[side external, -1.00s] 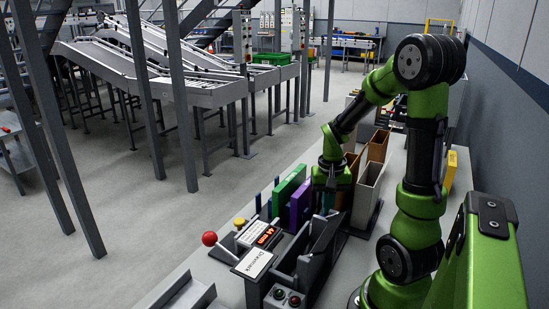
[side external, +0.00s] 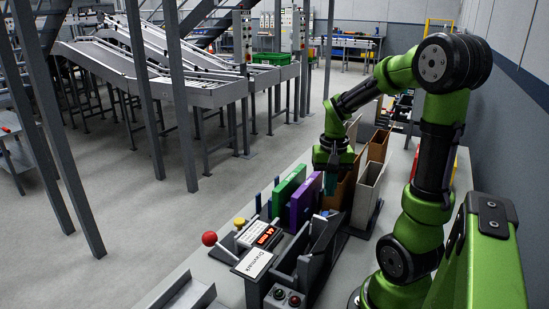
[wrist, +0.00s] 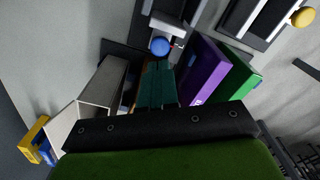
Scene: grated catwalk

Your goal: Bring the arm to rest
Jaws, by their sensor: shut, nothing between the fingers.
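My gripper (side external: 331,170) hangs over the row of upright boxes in the side external view. It is shut with nothing in it.
Grey open-topped bins (side external: 367,192) and brown bins (side external: 377,147) stand to the right of the gripper. A grey fixture with a display (side external: 266,236), a red ball knob (side external: 209,239) and buttons stands in front.

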